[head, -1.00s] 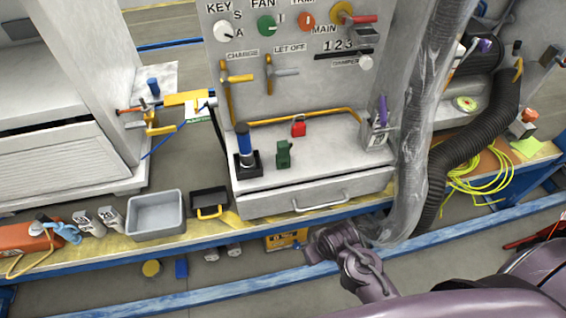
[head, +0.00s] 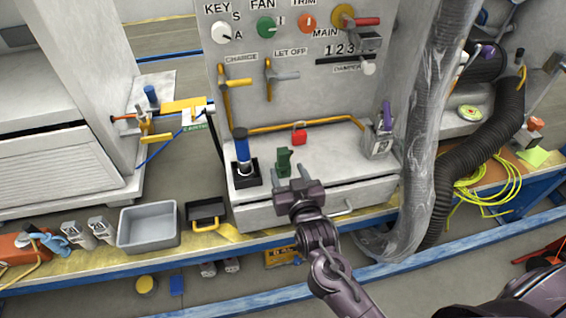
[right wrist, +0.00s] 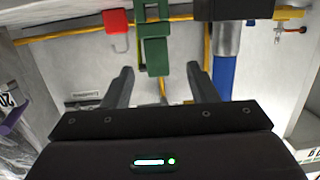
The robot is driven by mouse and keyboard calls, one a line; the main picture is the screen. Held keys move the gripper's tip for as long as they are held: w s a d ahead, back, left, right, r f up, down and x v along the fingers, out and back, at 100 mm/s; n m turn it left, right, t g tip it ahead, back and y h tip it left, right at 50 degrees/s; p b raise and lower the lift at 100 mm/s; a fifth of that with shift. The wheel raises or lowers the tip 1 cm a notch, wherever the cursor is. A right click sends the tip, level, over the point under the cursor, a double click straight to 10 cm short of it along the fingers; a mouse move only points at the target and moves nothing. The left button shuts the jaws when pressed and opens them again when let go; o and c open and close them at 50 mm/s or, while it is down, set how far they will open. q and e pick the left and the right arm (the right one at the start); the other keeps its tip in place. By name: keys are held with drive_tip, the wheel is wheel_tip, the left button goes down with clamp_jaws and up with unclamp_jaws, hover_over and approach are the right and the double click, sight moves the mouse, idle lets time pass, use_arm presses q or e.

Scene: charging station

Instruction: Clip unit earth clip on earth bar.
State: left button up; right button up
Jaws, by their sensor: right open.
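A green clip-shaped piece (head: 284,162), likely the unit earth clip, stands upright on the unit's grey ledge. It also shows in the right wrist view (right wrist: 154,52). My right gripper (head: 299,187) is just in front of it, open and empty. In the right wrist view the green piece lines up between the open fingers (right wrist: 159,72), beyond their tips, with no clear contact. A yellow bar (head: 185,105) with a green label (head: 197,122) is at the left, perhaps the earth bar; its lettering is too small to read surely. My left gripper is out of view.
A blue-handled post (head: 241,150) stands left of the green piece, a red padlock (head: 299,136) behind it. A drawer (head: 270,214) is below the ledge. A grey hose (head: 422,130) hangs at the right. A grey bin (head: 148,226) sits on the lower shelf.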

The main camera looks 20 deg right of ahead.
drive_tip(key=shift+w+a+r+t+h, duration=0.1)
drive_tip(key=shift+w+r+t+h, duration=0.45)
drive_tip(key=shift+t, duration=0.25)
drive_tip(key=shift+w+r, duration=0.1)
drive_tip(key=shift+r, duration=0.05)
drive_tip(key=w, duration=0.5)
drive_tip(key=w+d, duration=0.1)
drive_tip(key=w, duration=0.1)
drive_tip(key=shift+w+p, duration=0.2)
drive_tip(key=shift+p, duration=0.1)
drive_tip(key=c, duration=1.1)
